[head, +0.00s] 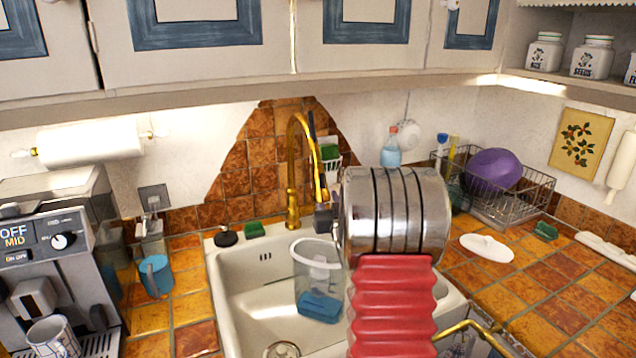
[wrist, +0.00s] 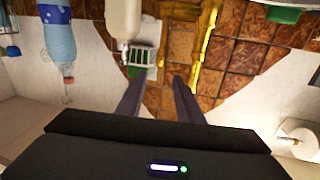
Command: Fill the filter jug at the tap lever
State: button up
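The clear filter jug (head: 306,283) stands in the white sink (head: 232,293), with a pale rim and a blue part low inside. I cannot tell if it holds water. The brass tap (head: 293,170) rises behind the sink and arches over to the right. It also shows in the wrist view (wrist: 205,40). I cannot clearly make out its lever. My gripper (wrist: 158,82) is open, its two dark fingers apart with nothing seen between them, pointing towards the tiled wall close to the tap. In the head view my arm mostly hides it.
A white oval lid (head: 487,247) lies on the tiled counter right of the sink. A wire dish rack (head: 510,205) holds a purple bowl (head: 493,170). A bottle (head: 391,148) stands behind the sink. The coffee machine (head: 50,260) and a blue cup (head: 156,275) are on the left.

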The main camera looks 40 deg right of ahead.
jog(key=x, duration=1.2)
jog(key=shift+w+d, duration=0.1)
jog(key=shift+w, duration=0.1)
jog(key=shift+c, duration=0.5)
grip_shut()
